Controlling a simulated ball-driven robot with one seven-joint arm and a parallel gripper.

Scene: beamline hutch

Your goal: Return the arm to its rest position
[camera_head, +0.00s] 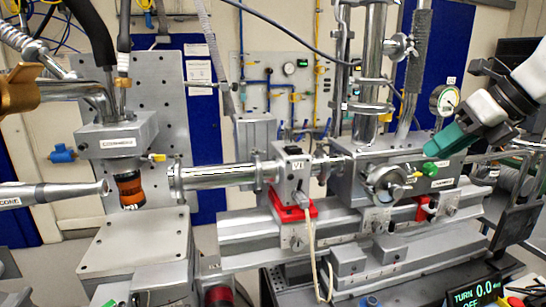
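My arm reaches in from the right edge, with white and black links. My gripper (445,141) ends in a teal part pointing down and left, in front of the right end of the metal chamber (345,180). It looks apart from the chamber's green knob (430,169), which lies just below its tip. I cannot make out two separate fingers or a gap between them, nor whether anything is held. The rest of my arm is outside the view.
A beam pipe (215,176) runs from the left to a valve block (292,172) on a red base. A round gauge (444,100) and a vertical column (370,70) stand close to my gripper. A small display (478,293) sits at the lower right. Blue panels and pegboard line the back.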

